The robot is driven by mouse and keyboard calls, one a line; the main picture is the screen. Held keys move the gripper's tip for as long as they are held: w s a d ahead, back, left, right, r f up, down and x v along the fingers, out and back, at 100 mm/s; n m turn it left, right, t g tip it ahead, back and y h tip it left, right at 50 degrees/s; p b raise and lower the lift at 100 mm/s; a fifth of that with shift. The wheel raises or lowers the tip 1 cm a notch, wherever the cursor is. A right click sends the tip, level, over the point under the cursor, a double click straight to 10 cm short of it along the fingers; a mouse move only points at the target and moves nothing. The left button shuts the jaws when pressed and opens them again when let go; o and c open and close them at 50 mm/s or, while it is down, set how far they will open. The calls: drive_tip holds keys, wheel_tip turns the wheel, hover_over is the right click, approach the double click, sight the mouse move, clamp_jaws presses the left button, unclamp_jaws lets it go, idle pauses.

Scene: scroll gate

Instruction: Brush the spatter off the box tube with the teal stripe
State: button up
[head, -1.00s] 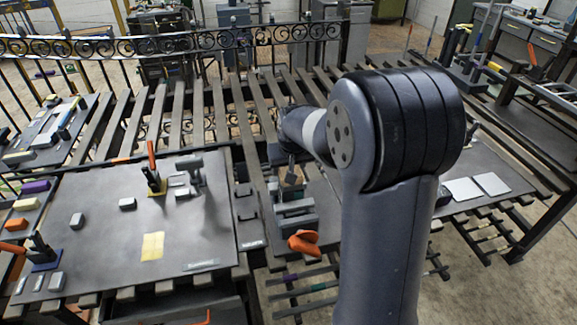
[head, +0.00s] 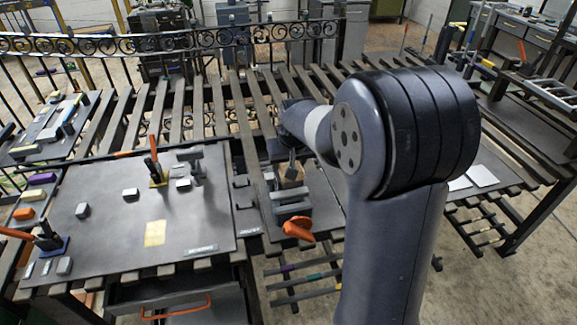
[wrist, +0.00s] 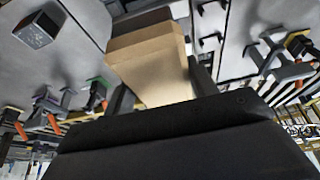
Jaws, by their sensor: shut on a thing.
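My gripper (head: 290,168) is beside the grey vise on the bench and is partly hidden by my arm in the head view. It is shut on a tan wooden block, likely the brush's handle (head: 291,177). In the wrist view the block (wrist: 148,60) sits between the dark fingers; no bristles show. Several thin tubes lie on a low rack below the bench; one has a small teal mark (head: 315,276). I cannot make out any spatter, nor tell whether this is the task's box tube.
The vise (head: 290,207) has an orange handle (head: 299,228). A dark plate (head: 110,215) to the left carries small blocks, clamps and a yellow patch. An orange-handled drawer (head: 178,308) is below. Slatted bench top spreads behind; open floor lies at lower right.

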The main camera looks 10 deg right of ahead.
drive_tip(key=shift+r+p, duration=1.7)
drive_tip(key=shift+r, duration=1.1)
